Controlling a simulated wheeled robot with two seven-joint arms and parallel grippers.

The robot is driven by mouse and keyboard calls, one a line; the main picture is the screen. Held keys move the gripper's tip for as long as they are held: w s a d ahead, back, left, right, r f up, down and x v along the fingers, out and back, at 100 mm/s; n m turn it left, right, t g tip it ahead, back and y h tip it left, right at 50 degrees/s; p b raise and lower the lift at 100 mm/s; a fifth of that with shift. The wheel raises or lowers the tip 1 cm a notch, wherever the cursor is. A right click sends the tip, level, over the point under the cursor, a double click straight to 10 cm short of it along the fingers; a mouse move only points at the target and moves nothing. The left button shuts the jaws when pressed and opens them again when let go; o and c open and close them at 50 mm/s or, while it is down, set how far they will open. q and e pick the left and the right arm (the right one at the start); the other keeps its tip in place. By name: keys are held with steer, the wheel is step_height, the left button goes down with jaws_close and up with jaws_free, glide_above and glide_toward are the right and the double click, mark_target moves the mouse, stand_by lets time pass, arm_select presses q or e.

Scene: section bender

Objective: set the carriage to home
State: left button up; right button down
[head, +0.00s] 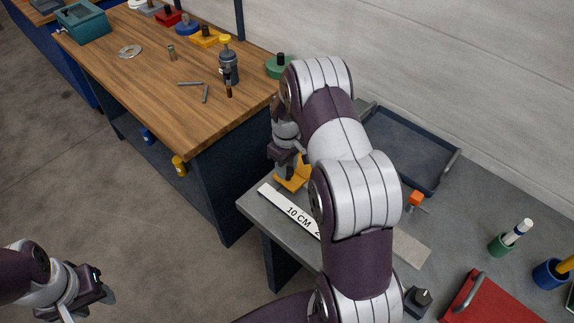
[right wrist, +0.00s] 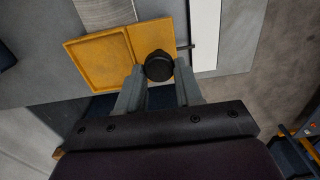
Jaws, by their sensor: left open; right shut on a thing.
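The carriage is an orange-yellow plate (head: 293,180) at the left end of the grey table. It also shows in the right wrist view (right wrist: 92,62), with a round black knob (right wrist: 158,66) on it. My right gripper (right wrist: 159,78) is shut on the knob, one finger on each side. In the head view my right arm hides the knob and part of the carriage. A white scale (head: 292,209) marked "10 CM" runs alongside; a thin dark pointer (right wrist: 186,46) reaches from the carriage towards it. My left gripper (head: 103,288) is open and empty, low at the left, away from the tables.
A wooden bench (head: 160,75) with small parts stands at the back left, close to my right arm. A dark tray (head: 410,145), a red lid with a handle (head: 480,300), a green cup (head: 501,244) and a blue cup (head: 550,273) are on the grey table.

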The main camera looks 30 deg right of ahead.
steer(key=shift+w+d+r, duration=0.15)
steer(key=shift+w+r, duration=0.2)
steer(key=c, duration=0.9)
jaws_free()
steer(key=shift+o, duration=0.8)
steer(key=shift+s+f, duration=0.1)
steer(key=shift+s, duration=0.05)
steer(key=shift+r, duration=0.4)
step_height(320, 180, up, 12)
steer(key=b, duration=0.1)
